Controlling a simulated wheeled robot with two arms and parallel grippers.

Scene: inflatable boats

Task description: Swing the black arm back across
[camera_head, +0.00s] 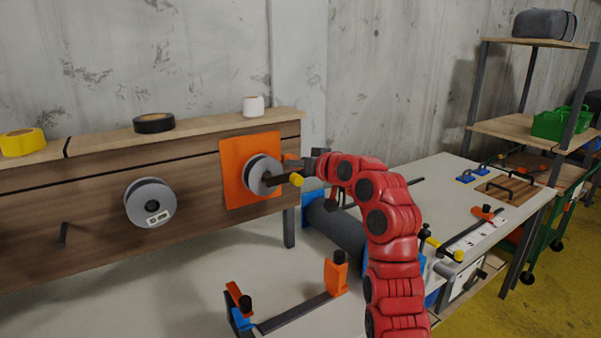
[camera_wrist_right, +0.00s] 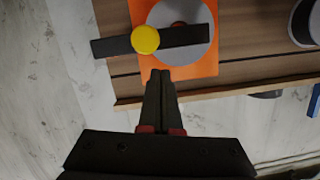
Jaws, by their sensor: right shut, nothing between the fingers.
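The black arm (camera_head: 281,181) is a flat bar with a yellow knob (camera_head: 296,179). It lies across the front of the grey spool (camera_head: 260,174) on the orange plate (camera_head: 236,177). In the right wrist view the black arm (camera_wrist_right: 185,36) spans the spool's face and sticks out past the orange plate's edge, with the yellow knob (camera_wrist_right: 145,40) near its middle. My right gripper (camera_head: 309,164) is close to the bar's knob end. In the right wrist view its fingers (camera_wrist_right: 160,76) are together and empty, just short of the bar, apart from it in the picture. My left gripper is out of view.
A second grey spool (camera_head: 150,202) hangs left on the wooden panel. Yellow, black and white tape rolls (camera_head: 153,122) sit on the panel's top ledge. A dark roller (camera_head: 337,224) lies on the bench below my right arm. An orange-ended clamp (camera_head: 300,309) lies in front.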

